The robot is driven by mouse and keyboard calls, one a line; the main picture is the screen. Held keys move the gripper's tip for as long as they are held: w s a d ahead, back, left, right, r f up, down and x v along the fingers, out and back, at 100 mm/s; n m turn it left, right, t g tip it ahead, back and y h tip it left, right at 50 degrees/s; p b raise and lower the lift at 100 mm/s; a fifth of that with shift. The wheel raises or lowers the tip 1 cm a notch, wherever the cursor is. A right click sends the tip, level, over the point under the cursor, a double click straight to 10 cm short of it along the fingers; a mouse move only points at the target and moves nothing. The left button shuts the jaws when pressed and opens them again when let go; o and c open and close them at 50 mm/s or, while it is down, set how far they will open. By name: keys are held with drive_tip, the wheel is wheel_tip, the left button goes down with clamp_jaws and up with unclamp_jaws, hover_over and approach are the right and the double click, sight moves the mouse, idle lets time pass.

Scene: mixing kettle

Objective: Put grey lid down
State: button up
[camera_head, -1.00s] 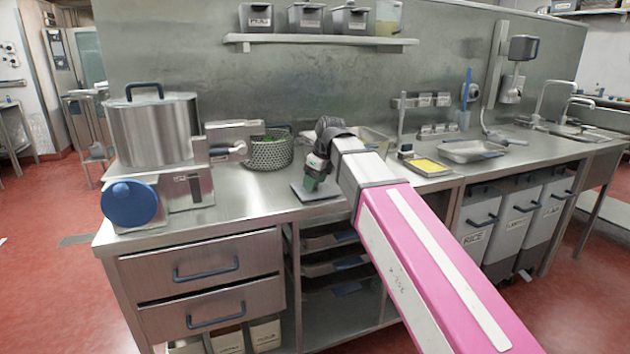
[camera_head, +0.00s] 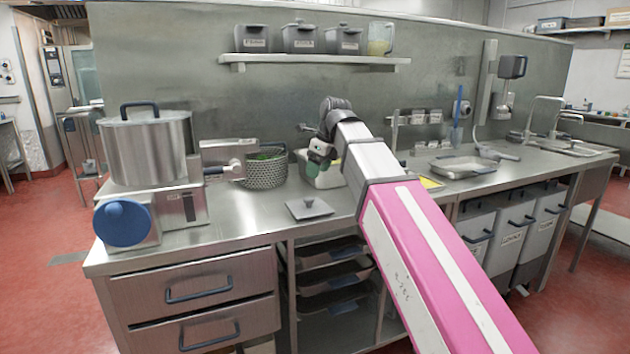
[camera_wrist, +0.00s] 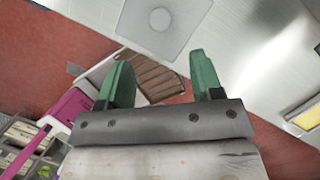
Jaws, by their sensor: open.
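The grey lid (camera_head: 309,207) lies flat on the steel counter near its front edge, its small knob facing up. In the wrist view the lid (camera_wrist: 181,18) is at the top, ahead of the fingers and apart from them. My gripper (camera_head: 318,152) is raised above the counter, behind and above the lid. In the wrist view its two green fingers (camera_wrist: 160,78) are spread with nothing between them. My wrist hides part of the counter behind it in the head view.
A large pot (camera_head: 148,148) stands on the steel machine with a blue knob at left. A colander (camera_head: 266,171) holding something green and a steel tray (camera_head: 326,179) sit behind the lid. Another tray (camera_head: 466,164) is at right. Bare counter surrounds the lid.

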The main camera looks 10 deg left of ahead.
drive_tip(key=shift+s+d+r, duration=0.1)
drive_tip(key=shift+d+r, duration=0.1)
drive_tip(key=shift+r, duration=0.5)
